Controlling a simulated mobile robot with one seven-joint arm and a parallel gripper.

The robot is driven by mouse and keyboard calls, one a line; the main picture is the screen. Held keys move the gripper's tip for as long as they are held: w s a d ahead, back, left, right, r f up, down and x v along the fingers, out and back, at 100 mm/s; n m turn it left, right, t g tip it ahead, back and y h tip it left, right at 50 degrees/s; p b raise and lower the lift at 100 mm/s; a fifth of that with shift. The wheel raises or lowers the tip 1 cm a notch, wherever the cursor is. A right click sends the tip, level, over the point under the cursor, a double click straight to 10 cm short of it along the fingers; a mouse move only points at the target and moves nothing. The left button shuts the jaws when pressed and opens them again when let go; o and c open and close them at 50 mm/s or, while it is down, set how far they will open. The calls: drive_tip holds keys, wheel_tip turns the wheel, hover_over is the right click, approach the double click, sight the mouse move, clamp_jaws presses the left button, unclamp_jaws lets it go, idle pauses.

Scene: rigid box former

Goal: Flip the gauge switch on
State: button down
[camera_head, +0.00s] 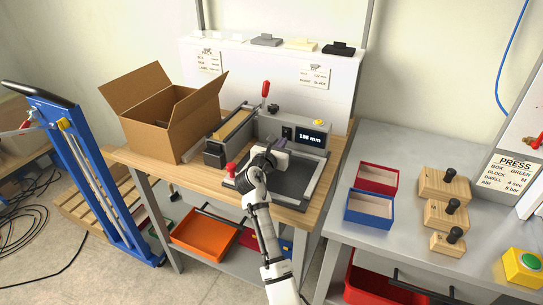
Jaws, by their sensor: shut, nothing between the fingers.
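The gauge (308,136) is a grey unit on the wooden bench, with a dark display that reads about 198 mm. A small dark switch panel (287,132) sits just left of the display; the switch position is too small to tell. A yellow part (319,122) sits on top of the unit. My gripper (279,146) is shut and empty, in front of the unit's face and just below the panel. Whether its tips touch the unit cannot be told. The wrist hides part of the dark bed below.
An open cardboard box (157,123) stands at the left of the bench. A red-knobbed lever (265,90) rises behind my gripper, and another red knob (231,168) is at front left. Red (377,178) and blue (369,209) trays and wooden blocks (446,213) occupy the grey table at right.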

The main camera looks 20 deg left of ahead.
drive_tip(key=s, duration=0.4)
drive_tip(key=s+b, duration=0.1)
drive_tip(key=s, duration=0.3)
drive_tip(key=s+r+b, duration=0.1)
drive_tip(key=s, duration=0.3)
drive_tip(key=shift+s+a, duration=0.25)
drive_tip(key=shift+s, duration=0.15)
